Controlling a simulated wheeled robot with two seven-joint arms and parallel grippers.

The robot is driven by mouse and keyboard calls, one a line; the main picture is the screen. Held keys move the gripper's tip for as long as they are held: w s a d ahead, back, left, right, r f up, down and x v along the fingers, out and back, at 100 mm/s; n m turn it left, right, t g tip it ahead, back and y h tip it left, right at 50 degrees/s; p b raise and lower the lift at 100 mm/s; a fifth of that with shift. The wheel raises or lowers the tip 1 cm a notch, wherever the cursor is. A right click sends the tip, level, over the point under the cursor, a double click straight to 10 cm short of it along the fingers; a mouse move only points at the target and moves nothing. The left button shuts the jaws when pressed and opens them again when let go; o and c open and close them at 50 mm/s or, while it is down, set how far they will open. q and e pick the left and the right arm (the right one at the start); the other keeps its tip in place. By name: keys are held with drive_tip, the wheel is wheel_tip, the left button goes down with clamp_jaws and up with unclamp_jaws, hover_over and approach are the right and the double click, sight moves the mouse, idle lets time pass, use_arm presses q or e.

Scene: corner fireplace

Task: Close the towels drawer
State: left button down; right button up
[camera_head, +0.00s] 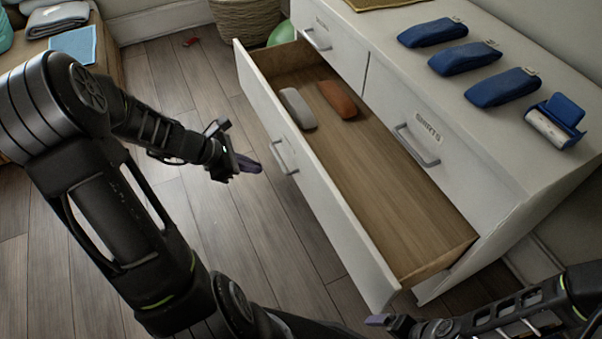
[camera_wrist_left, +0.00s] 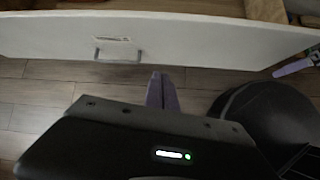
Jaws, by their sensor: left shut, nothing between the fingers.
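The open drawer (camera_head: 320,207) is pulled well out of the white dresser (camera_head: 480,160). It has a grey handle (camera_head: 285,158) on its white front; a label above the handle is too small to read. Inside lie a grey case (camera_head: 297,108) and a brown case (camera_head: 337,99). My left gripper (camera_head: 250,164) is shut and empty, in front of the drawer front and a little left of the handle. In the left wrist view, the shut fingers (camera_wrist_left: 162,92) point at the drawer front (camera_wrist_left: 190,42), right of the handle (camera_wrist_left: 118,55). My right gripper (camera_head: 380,321) is near the drawer's near end, its jaws unclear.
Blue cases (camera_head: 465,58) and a lint roller (camera_head: 555,122) lie on the dresser top. The drawer labelled SHIRTS (camera_head: 420,130) is shut. A basket (camera_head: 248,20) and a green ball (camera_head: 282,33) stand behind. Wooden floor (camera_head: 215,240) is clear before the drawer.

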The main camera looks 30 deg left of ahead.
use_arm(q)
drive_tip(key=r, duration=0.1)
drive_tip(key=w+r+n, duration=0.1)
drive_tip(key=d+r+n+h, duration=0.1)
drive_tip(key=shift+w+t, duration=0.15)
drive_tip(key=shift+t, duration=0.25)
drive_tip(key=shift+d, duration=0.1)
drive_tip(key=b, duration=0.3)
approach(310, 161)
wheel_tip(310, 161, down, 4)
drive_tip(key=w+d, duration=0.2)
drive_tip(key=shift+w+d+f, duration=0.1)
drive_tip(key=shift+w, duration=0.25)
drive_tip(key=shift+w+d, duration=0.25)
drive_tip(key=shift+w, duration=0.1)
drive_tip(key=shift+w, duration=0.1)
